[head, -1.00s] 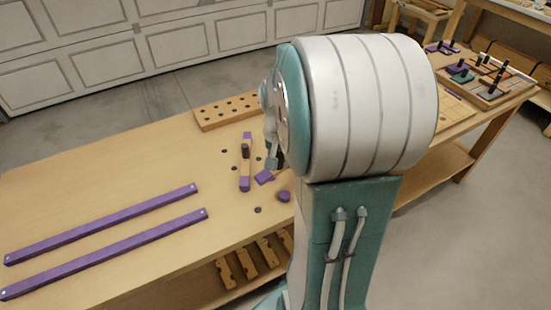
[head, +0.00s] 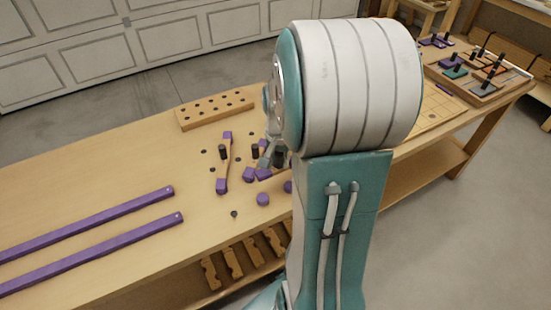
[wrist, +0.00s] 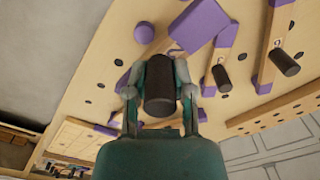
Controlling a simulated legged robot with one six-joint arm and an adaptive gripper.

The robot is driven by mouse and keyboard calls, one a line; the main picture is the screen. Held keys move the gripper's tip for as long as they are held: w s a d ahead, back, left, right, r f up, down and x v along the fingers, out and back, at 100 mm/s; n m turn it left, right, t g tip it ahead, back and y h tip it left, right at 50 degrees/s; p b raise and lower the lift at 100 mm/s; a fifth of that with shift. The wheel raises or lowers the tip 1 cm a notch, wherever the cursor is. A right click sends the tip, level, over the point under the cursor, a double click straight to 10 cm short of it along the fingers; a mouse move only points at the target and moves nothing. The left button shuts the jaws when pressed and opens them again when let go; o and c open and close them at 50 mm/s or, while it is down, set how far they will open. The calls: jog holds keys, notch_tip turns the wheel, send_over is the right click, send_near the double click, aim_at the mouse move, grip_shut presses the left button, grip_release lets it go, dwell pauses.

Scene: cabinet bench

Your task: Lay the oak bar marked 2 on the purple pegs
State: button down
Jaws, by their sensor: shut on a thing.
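In the wrist view my gripper (wrist: 160,88) is shut on the dark upright knob (wrist: 160,80) of an oak bar. Most of that bar is hidden; a large purple block (wrist: 203,24), apparently its end, shows beyond the knob. I cannot read its number. In the head view my gripper (head: 272,156) is partly hidden behind my arm, low over the bench. Round purple pegs (head: 263,199) stand near the bench's front edge; a second one (head: 288,187) is partly covered by my arm. A rounded purple peg (wrist: 144,32) shows left of the purple block in the wrist view.
Two other oak bars with dark knobs, one left (head: 225,160) and one nearer my gripper (head: 252,166), lie on the bench. A drilled wooden block (head: 215,109) is behind. Two long purple rails (head: 95,252) lie left. Boards with knobbed pieces (head: 480,75) stand far right.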

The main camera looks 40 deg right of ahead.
aim_at(274, 169)
jog(key=shift+a+f, duration=0.1)
jog(key=shift+a, duration=0.35)
jog(key=shift+a+f, duration=0.25)
jog(key=shift+f, duration=0.3)
jog(key=shift+a+f, duration=0.25)
jog(key=shift+f, duration=0.3)
jog(key=f, duration=0.1)
jog(key=d+f, duration=0.1)
jog(key=f, duration=0.1)
jog(key=shift+d+f, duration=0.2)
jog(key=shift+f, duration=0.3)
jog(key=shift+a+f, duration=0.35)
jog(key=shift+a, duration=0.1)
jog(key=shift+d, duration=0.3)
jog(key=shift+a+r, duration=0.1)
jog(key=shift+a, duration=0.2)
jog(key=shift+d+f, duration=0.25)
